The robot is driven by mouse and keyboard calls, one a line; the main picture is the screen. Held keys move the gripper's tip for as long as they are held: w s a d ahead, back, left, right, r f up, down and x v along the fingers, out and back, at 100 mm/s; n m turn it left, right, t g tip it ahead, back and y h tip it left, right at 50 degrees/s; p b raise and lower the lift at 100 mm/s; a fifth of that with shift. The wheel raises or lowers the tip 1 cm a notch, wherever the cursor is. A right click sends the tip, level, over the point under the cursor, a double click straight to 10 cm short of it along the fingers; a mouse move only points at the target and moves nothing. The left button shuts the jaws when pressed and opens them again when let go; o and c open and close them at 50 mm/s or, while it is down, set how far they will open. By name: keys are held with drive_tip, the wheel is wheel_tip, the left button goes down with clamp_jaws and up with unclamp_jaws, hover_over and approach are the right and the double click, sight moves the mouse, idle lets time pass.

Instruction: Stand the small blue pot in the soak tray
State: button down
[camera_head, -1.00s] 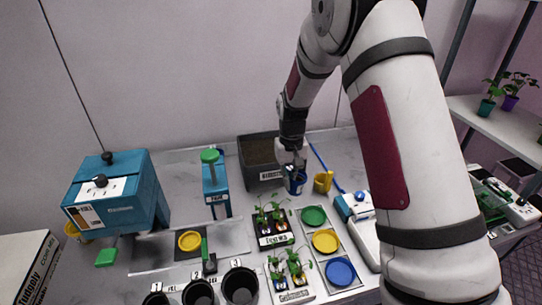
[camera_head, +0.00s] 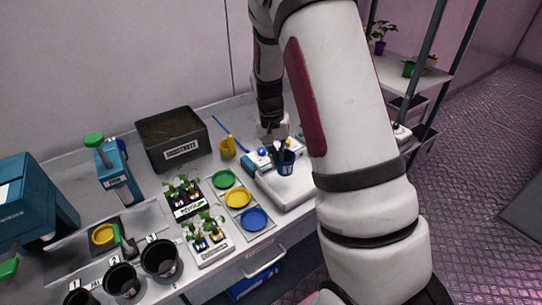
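The small blue pot (camera_head: 286,163) is in my gripper (camera_head: 280,151), right of centre in the head view. The gripper fingers are dark and partly hidden by the pot and the wrist, and they appear closed on the pot's rim. The pot is upright and shows against a white device with a blue part (camera_head: 286,187); I cannot tell whether it touches it. No label lets me identify the soak tray for sure. A shallow grey tray (camera_head: 150,217) lies on the left of the bench.
A black substrate box (camera_head: 184,155) and a yellow cup (camera_head: 228,149) stand left of the gripper. Plant holders (camera_head: 184,205), coloured discs (camera_head: 238,198) and black pots (camera_head: 161,259) occupy the front. A shelf rack (camera_head: 411,75) stands right, beyond my arm.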

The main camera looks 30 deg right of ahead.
drive_tip(key=shift+f+b, duration=0.85)
drive_tip(key=shift+f, duration=2.2)
drive_tip(key=shift+f, duration=0.55)
drive_tip(key=c, duration=1.7)
unclamp_jaws()
wheel_tip(320, 180, up, 12)
drive_tip(key=w+a, duration=0.1)
drive_tip(key=s+a+r+n+t, duration=0.2)
drive_tip(key=s+a+r, duration=0.2)
drive_tip(key=r, duration=0.3)
drive_tip(key=s+a+r+n+t, duration=0.1)
drive_tip(key=s+a+r+n, duration=0.1)
drive_tip(key=s+a+r, duration=0.4)
drive_tip(key=s+a+r+n+t, duration=0.1)
drive_tip(key=s+r, duration=0.1)
drive_tip(key=s, duration=0.2)
drive_tip(key=s+a+r+n+t, duration=0.1)
drive_tip(key=s+a+r+n, duration=0.1)
drive_tip(key=s, duration=0.1)
drive_tip(key=s+a+r+n+t+y, duration=0.1)
drive_tip(key=s+a+r, duration=0.1)
drive_tip(key=s, duration=0.2)
drive_tip(key=shift+s+a+r+n, duration=0.15)
drive_tip(key=shift+s+r+n, duration=0.1)
drive_tip(key=shift+s+n, duration=0.1)
